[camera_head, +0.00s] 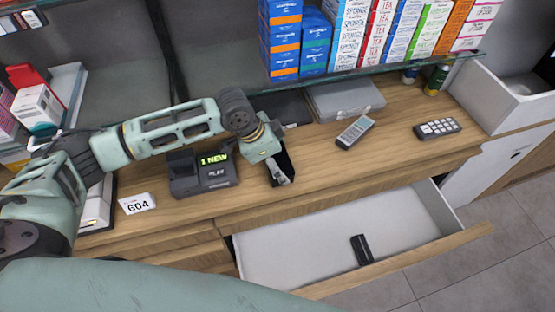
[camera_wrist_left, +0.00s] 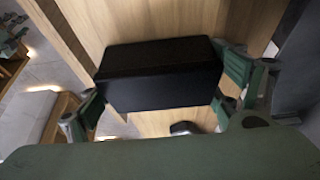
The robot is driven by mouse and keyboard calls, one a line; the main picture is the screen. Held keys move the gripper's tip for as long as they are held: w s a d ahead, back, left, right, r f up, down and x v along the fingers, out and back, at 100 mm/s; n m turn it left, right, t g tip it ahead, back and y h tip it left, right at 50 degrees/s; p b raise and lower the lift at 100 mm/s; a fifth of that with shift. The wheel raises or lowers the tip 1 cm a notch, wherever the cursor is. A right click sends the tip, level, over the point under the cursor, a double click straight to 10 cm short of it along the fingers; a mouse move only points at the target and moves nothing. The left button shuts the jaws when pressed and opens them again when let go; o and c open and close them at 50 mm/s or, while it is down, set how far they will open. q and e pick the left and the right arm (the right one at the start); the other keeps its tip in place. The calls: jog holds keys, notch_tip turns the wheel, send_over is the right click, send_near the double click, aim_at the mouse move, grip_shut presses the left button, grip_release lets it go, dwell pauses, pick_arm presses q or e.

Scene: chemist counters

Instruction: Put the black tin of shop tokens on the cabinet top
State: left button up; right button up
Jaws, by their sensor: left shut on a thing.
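The black tin (camera_wrist_left: 160,75) is a dark box that fills the middle of the left wrist view. My left gripper (camera_wrist_left: 165,95) is shut on it, with one finger at each end. In the head view my left gripper (camera_head: 281,176) hangs over the front part of the wooden cabinet top (camera_head: 320,170), with a dark part of the tin (camera_head: 289,160) showing beside it. I cannot tell whether the tin touches the top. My right gripper is not in view.
An open drawer (camera_head: 300,245) below the top holds a small black object (camera_head: 361,250). On the top are a display device (camera_head: 203,175), a 604 card (camera_head: 137,204), a grey handset (camera_head: 355,131) and a keypad (camera_head: 437,128). A glass shelf with boxes runs behind.

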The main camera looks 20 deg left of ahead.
pick_arm(q)
jog(key=o, duration=1.5)
jog(key=shift+f, duration=0.1)
jog(key=shift+c, duration=0.2)
jog(key=b+v, duration=0.1)
jog(key=v, duration=0.6)
jog(key=shift+s+a+r, duration=0.1)
jog(key=shift+r, duration=0.3)
